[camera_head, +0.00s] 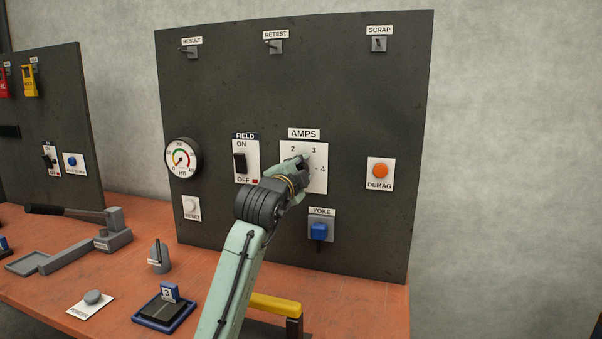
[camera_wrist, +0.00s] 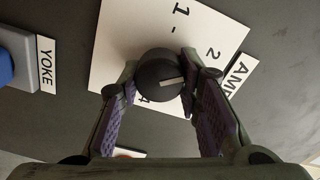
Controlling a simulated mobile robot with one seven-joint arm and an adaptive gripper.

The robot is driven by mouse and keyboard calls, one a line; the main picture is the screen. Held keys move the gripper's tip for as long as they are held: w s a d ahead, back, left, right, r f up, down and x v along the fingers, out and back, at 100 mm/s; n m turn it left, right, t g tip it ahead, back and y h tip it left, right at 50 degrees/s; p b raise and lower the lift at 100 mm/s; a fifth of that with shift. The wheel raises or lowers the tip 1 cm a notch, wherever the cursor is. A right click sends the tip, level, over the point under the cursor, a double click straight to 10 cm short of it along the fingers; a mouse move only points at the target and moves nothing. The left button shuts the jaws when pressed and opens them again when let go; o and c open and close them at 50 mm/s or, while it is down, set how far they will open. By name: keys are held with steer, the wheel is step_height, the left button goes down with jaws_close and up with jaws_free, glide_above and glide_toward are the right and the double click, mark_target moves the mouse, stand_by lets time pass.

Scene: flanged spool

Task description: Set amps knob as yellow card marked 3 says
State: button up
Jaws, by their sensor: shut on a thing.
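The amps knob (camera_wrist: 158,76) is round and dark with a pale pointer line. In the wrist view my gripper (camera_wrist: 160,85) is shut on it, one finger on each side. The line points toward the AMPS label, between the 2 and the area behind the right finger, nearer the 2. The white amps plate (camera_wrist: 118,50) shows 1, 2 and part of 4; the 3 is hidden there. In the head view my gripper (camera_head: 303,172) covers the knob on the plate (camera_head: 318,182), where 2, 3 and 4 show. I cannot make out a yellow card marked 3.
A blue-framed stand marked 3 (camera_head: 165,307) is on the orange bench (camera_head: 130,275). Around the amps plate are the FIELD switch (camera_head: 240,163), the blue YOKE button (camera_head: 319,232) and the orange DEMAG button (camera_head: 380,171). A yellow bar (camera_head: 275,305) lies beside my arm.

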steer(key=shift+m, duration=0.6)
steer(key=o, duration=1.1)
steer(key=shift+o, duration=0.2)
steer(key=v, duration=1.2)
